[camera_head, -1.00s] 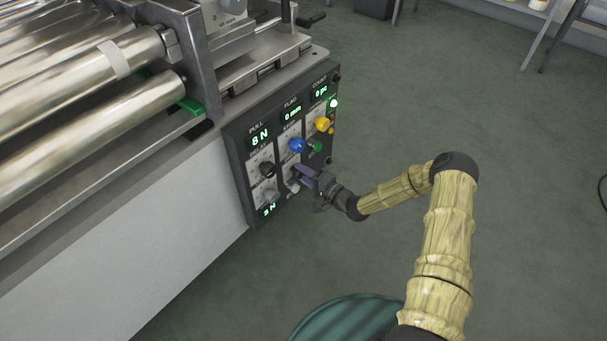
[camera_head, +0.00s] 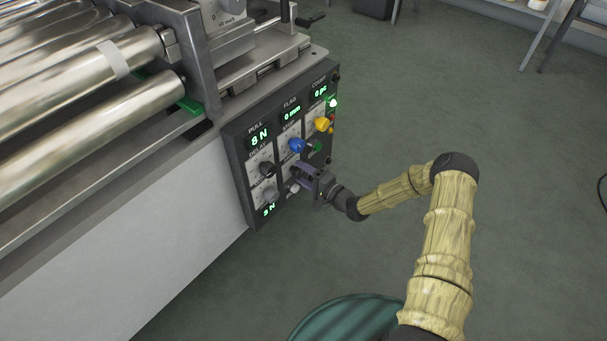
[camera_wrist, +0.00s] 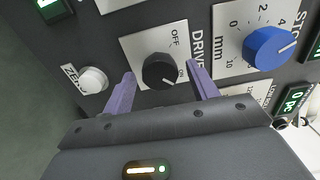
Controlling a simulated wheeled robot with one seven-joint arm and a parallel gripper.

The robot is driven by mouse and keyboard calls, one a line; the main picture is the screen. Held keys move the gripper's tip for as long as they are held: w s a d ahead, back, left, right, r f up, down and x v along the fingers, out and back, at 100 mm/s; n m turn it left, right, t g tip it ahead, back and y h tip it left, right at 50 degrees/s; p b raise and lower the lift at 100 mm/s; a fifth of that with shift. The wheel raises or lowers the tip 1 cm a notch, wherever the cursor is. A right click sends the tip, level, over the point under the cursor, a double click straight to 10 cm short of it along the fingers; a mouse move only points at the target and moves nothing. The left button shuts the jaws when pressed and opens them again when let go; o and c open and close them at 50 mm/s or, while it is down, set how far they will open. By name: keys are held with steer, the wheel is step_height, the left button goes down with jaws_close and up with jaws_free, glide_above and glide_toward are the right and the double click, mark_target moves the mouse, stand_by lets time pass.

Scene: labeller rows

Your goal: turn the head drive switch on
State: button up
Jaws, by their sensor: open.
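The head drive switch (camera_wrist: 158,70) is a round black knob on a white plate marked DRIVE, with OFF and ON labels, in the wrist view. Its pointer looks turned toward the ON label, though the mark is small. My gripper (camera_wrist: 161,86) is open, with one purple finger on each side of the knob and visible gaps between. In the head view my gripper (camera_head: 303,176) is at the lower part of the control panel (camera_head: 248,195) and mostly hides the switch.
A blue STOP dial (camera_wrist: 267,48) sits close right of the switch, and a white ZERO button (camera_wrist: 93,80) close left. In the head view, a yellow knob (camera_head: 322,124) is higher on the panel. Rollers (camera_head: 95,115) lie left. Open floor is to the right.

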steer(key=p+v, duration=0.6)
steer(key=v, duration=1.1)
steer(key=shift+s, duration=0.2)
steer(key=shift+d, duration=0.15)
